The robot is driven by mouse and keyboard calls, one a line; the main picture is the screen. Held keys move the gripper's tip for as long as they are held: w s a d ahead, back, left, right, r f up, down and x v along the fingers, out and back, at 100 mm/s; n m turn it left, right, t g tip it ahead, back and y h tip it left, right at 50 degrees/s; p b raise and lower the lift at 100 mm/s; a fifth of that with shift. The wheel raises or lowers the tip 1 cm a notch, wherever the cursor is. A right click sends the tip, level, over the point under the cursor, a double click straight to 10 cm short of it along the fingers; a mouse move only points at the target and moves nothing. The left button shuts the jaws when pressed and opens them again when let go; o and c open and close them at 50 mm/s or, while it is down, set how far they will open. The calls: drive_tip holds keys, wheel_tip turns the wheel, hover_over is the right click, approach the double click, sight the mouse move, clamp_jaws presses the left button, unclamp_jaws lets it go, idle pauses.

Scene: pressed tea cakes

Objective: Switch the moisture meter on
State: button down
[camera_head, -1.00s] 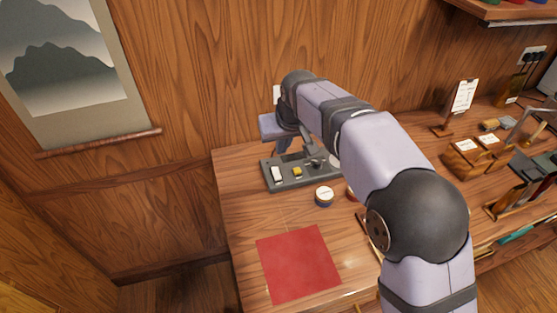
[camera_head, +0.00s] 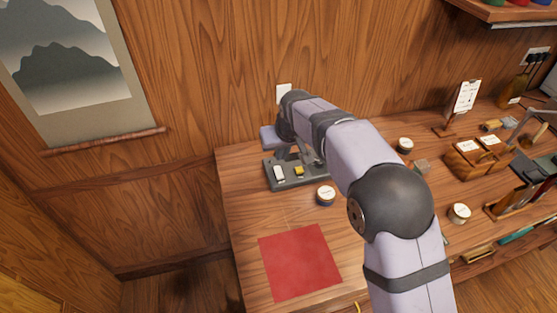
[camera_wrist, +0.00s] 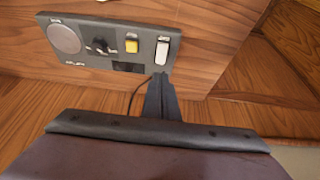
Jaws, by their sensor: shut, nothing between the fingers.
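A dark grey panel (camera_head: 291,185), which looks like the moisture meter, lies near the back left of the wooden table. It carries a white rocker switch (camera_head: 279,173) at its left end and a yellow button (camera_head: 299,171). In the wrist view the panel (camera_wrist: 85,56) also shows a round disc (camera_wrist: 63,38), a black knob (camera_wrist: 100,46), the yellow button (camera_wrist: 131,46) and the white rocker (camera_wrist: 162,50). My gripper (camera_wrist: 160,78) is shut and empty, its tips close to the panel's edge by the white rocker. Contact cannot be told. My arm partly hides the panel in the head view.
A labelled round tin (camera_head: 326,195) stands just in front of the panel. A red mat (camera_head: 299,262) lies at the table's front left. More tins (camera_head: 459,213) and a wooden box (camera_head: 477,158) stand to the right. The wall is close behind the panel.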

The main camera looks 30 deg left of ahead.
sight(278, 168)
drive_tip(key=p+x, duration=0.3)
drive_tip(key=x, duration=0.5)
drive_tip(key=shift+s+d+f, duration=0.1)
drive_tip(key=shift+f, duration=0.15)
drive_tip(key=shift+f+b, duration=0.35)
drive_tip(key=shift+b, duration=0.15)
drive_tip(key=shift+r, duration=0.2)
drive_tip(key=shift+f, duration=0.1)
